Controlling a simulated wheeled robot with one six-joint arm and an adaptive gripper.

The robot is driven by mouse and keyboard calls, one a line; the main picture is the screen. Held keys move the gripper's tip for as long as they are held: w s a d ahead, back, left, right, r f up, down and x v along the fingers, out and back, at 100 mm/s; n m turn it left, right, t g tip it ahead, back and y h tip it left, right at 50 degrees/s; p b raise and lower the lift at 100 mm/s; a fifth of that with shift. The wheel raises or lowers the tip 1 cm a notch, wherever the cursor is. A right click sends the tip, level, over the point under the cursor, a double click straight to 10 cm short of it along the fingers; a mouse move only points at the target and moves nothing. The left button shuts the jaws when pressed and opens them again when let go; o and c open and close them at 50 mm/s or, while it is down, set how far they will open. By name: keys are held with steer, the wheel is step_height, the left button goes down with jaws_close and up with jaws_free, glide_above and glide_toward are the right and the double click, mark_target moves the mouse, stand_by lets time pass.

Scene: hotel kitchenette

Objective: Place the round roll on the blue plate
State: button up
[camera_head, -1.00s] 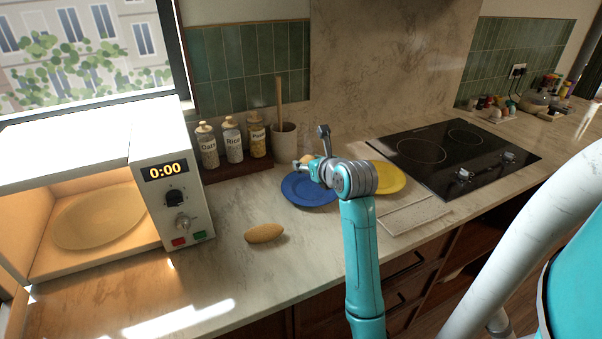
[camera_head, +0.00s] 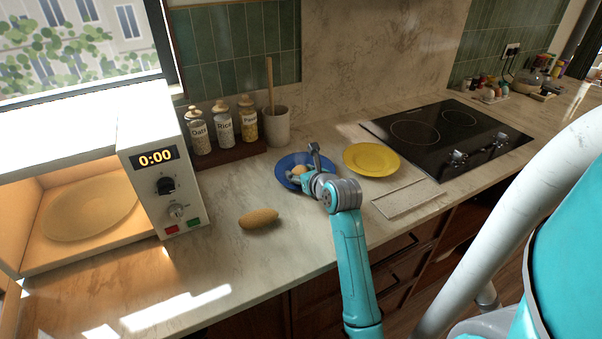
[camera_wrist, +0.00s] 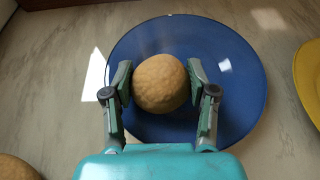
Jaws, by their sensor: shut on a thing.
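The round roll (camera_wrist: 160,84) is between the two fingers of my gripper (camera_wrist: 161,90) in the wrist view, and the fingers are shut on it. It lies over the blue plate (camera_wrist: 235,85); whether it touches the plate is hard to tell. In the head view the roll (camera_head: 299,171) shows partly behind my gripper (camera_head: 304,172), above the blue plate (camera_head: 283,164). My arm hides part of the plate's front right there.
A long roll (camera_head: 259,218) lies on the counter to the front left. A yellow plate (camera_head: 371,159) stands right of the blue plate, before a black cooktop (camera_head: 430,135). An open microwave (camera_head: 165,180) is at left; jars (camera_head: 223,124) stand at the back.

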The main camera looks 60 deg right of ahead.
steer(key=shift+f, duration=0.25)
steer(key=o, duration=1.3)
steer(key=shift+c, duration=0.2)
steer(key=shift+r, duration=0.2)
steer(key=shift+s+a+r, duration=0.1)
steer(key=shift+s+r, duration=0.1)
steer(key=v, duration=1.1)
steer(key=shift+s+a+r, duration=0.1)
steer(key=shift+s+r, duration=0.05)
